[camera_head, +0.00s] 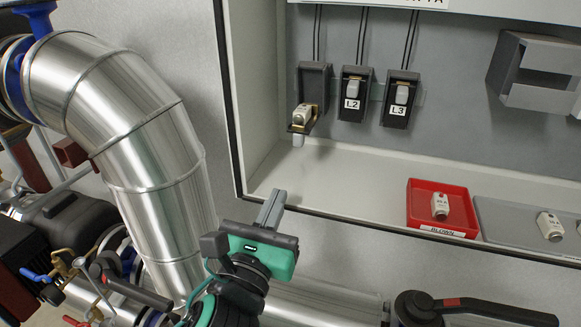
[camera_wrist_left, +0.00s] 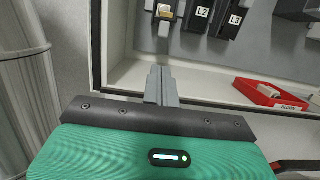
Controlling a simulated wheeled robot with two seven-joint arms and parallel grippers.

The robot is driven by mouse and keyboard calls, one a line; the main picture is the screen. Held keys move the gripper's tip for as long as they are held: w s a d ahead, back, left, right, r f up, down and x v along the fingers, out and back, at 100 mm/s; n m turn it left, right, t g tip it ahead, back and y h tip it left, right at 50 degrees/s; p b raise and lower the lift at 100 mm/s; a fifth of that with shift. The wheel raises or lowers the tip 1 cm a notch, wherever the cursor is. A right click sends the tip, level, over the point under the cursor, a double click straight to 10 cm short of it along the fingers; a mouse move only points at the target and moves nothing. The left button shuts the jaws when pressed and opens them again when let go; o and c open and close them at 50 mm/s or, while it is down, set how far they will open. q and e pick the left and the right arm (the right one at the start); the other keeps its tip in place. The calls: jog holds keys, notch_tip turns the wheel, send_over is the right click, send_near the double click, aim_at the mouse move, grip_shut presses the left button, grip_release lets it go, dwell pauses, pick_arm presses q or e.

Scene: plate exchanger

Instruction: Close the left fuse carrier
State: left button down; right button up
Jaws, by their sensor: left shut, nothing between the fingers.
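The left fuse carrier (camera_head: 303,118) is swung down and open in the head view, with a pale fuse in it and a grey handle hanging below. It sits in the leftmost dark holder (camera_head: 315,78). In the left wrist view the open carrier (camera_wrist_left: 165,12) shows at the top edge, partly cut off. My left gripper (camera_head: 273,208) is shut and empty, below and slightly left of the carrier, apart from it, in front of the cabinet's lower edge. Its shut fingers (camera_wrist_left: 161,85) point up toward the carrier in the left wrist view. My right gripper is not in view.
The L2 carrier (camera_head: 353,92) and L3 carrier (camera_head: 401,97) stand closed to the right. A red tray (camera_head: 414,211) labelled BLOWN holds one fuse; a grey tray (camera_head: 497,226) holds more. The cabinet's left wall (camera_head: 250,90) and front lip bound the opening. A silver pipe (camera_head: 130,120) stands left.

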pick_arm(q)
jog(key=b+x, duration=0.1)
jog(key=x, duration=0.7)
jog(key=shift+w+d+r, duration=0.1)
jog(key=shift+w+r, duration=0.05)
jog(key=shift+w+d, duration=0.15)
jog(key=shift+w, duration=0.45)
